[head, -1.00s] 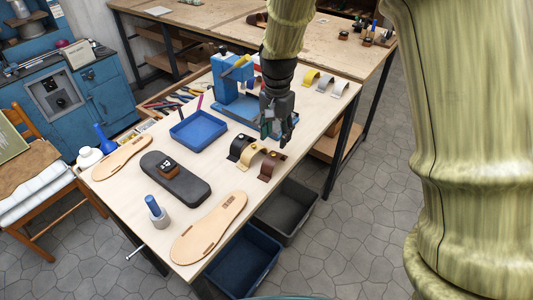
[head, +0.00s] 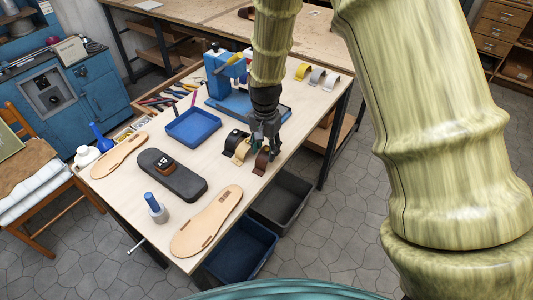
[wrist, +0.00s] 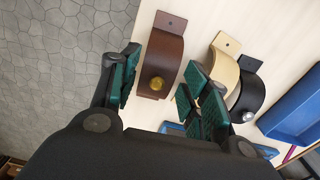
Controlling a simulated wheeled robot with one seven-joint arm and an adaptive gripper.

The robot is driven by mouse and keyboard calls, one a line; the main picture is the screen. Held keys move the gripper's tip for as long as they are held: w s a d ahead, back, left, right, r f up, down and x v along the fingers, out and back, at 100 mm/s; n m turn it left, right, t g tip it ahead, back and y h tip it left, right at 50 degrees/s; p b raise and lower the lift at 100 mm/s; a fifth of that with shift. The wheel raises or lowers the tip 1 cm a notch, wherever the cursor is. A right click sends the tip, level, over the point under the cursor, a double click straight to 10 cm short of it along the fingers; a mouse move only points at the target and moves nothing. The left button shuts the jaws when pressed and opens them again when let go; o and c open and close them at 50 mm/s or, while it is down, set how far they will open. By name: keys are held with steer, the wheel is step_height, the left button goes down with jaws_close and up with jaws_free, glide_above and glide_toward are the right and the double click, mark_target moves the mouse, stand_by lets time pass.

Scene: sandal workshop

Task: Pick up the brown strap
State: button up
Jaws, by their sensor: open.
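The brown strap (wrist: 163,62) is a curved band with a brass stud, arched on the pale table near its edge. In the head view the brown strap (head: 261,160) is partly hidden behind my gripper. My gripper (head: 270,150) is open just above it. In the wrist view my gripper (wrist: 158,88) has its green-padded fingers apart, with the brown strap between them in the picture. I cannot tell whether the fingers touch it. A tan strap (wrist: 223,66) and a black strap (wrist: 250,90) stand beside it, the tan one close to one finger.
A blue tray (head: 193,127) and a blue press (head: 225,75) stand behind. A dark sole form (head: 172,175) and tan soles (head: 207,222) lie in front. Yellow, grey and white straps (head: 317,76) stand at the back. Bins (head: 283,200) sit below the table edge.

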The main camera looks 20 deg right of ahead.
steer(key=shift+s+f+p, duration=0.1)
steer(key=shift+f+p, duration=0.3)
steer(key=shift+f, duration=0.9)
steer(key=c, duration=0.6)
steer(key=shift+r, duration=0.1)
